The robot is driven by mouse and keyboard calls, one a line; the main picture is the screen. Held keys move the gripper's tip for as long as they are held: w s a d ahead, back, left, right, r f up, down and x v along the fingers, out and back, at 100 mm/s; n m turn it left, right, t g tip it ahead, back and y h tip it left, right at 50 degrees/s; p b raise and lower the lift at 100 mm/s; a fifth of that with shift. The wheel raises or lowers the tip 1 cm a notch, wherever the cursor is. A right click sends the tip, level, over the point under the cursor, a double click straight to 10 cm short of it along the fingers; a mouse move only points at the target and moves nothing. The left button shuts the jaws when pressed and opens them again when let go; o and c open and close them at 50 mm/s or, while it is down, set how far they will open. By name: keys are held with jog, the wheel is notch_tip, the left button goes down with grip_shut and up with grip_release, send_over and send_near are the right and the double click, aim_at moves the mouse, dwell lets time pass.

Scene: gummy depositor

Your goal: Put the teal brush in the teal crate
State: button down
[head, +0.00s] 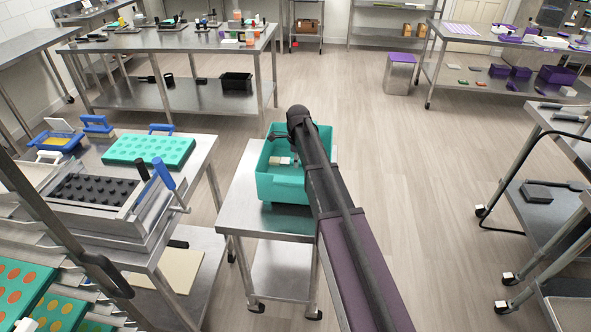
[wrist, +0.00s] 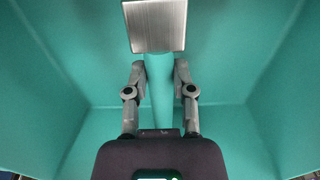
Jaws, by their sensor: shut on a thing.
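The teal crate (head: 283,190) stands on a small steel cart, its open top facing up. My gripper (wrist: 160,72) is inside the crate, between its walls, and is shut on the teal handle of the brush (wrist: 159,100). The brush's pale, square bristle block (wrist: 155,25) points away from my gripper. The bristles also show inside the crate in the head view (head: 280,161). The crate's inner walls (wrist: 45,95) surround the gripper in the wrist view. I cannot tell whether the brush touches the crate floor. My arm hides the crate's right part in the head view.
A steel cart (head: 234,200) carries the crate. To the left, a steel table holds a teal mold (head: 150,150) and a depositor with a black plate (head: 95,190). Wheeled racks stand at the right. The floor behind the crate is clear.

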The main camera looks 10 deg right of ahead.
aim_at(297, 173)
jog(key=shift+f+b, duration=1.65)
jog(key=shift+f, duration=0.15)
jog(key=shift+f, duration=0.15)
jog(key=shift+c, duration=2.3)
grip_release()
notch_tip(297, 173, up, 12)
jog(key=p, duration=1.2)
jog(key=shift+d+r, duration=0.15)
jog(key=shift+r, duration=0.05)
